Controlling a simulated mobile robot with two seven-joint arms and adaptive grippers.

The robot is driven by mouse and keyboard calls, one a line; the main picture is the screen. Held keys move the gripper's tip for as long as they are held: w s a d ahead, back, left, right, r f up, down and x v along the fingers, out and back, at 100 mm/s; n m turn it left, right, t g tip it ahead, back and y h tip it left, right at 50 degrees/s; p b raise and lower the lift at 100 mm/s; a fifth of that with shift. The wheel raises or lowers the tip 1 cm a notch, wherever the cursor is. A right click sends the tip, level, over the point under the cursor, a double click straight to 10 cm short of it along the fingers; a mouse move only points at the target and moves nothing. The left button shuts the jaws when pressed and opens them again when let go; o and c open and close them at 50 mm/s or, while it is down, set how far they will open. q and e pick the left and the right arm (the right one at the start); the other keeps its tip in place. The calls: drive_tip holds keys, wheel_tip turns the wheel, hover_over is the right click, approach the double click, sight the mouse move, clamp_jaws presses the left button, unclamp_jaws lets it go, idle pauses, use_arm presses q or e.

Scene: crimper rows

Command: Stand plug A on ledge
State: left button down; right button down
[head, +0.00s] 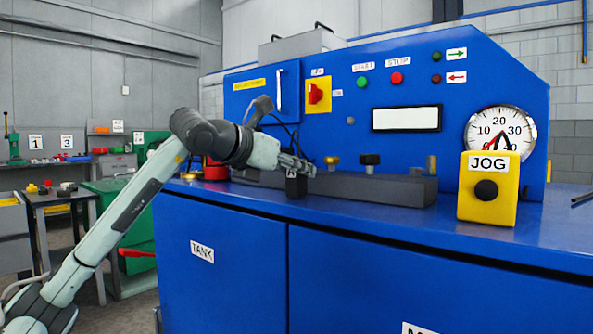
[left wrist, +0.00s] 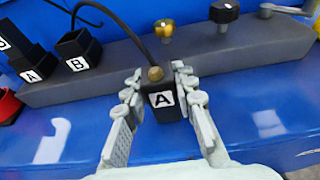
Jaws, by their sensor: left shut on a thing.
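Plug A (left wrist: 162,102), a black block with a white A label and a black cable (left wrist: 132,36), is between the fingers of my left gripper (left wrist: 155,85). The gripper is shut on it. In the head view the gripper (head: 297,162) is at the left part of the long dark grey ledge (head: 375,190), with plug A (head: 296,187) below its fingers. The plug looks roughly upright at the ledge's front side. I cannot tell whether it touches the ledge or the blue top. My right gripper is not in view.
Black boxes labelled A (left wrist: 33,72) and B (left wrist: 78,50) are at the ledge's left end. A brass knob (left wrist: 164,32) and a black knob (left wrist: 224,12) stand on it. A yellow JOG box (head: 488,190) is to the right. The blue bench top (left wrist: 255,115) is clear in front.

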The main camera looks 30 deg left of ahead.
use_arm(q)
drive_tip(key=shift+f, duration=0.1)
drive_tip(key=c, duration=1.2)
unclamp_jaws()
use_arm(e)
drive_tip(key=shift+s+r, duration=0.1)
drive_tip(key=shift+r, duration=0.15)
use_arm(q)
drive_tip(key=shift+s, duration=0.25)
drive_tip(key=shift+r+b+v, duration=0.1)
drive_tip(key=shift+b+v, duration=0.65)
drive_tip(key=shift+v, duration=2.15)
drive_tip(key=shift+r+b+v, duration=0.15)
drive_tip(key=shift+b+v, duration=0.55)
drive_tip(key=shift+v, duration=2.2)
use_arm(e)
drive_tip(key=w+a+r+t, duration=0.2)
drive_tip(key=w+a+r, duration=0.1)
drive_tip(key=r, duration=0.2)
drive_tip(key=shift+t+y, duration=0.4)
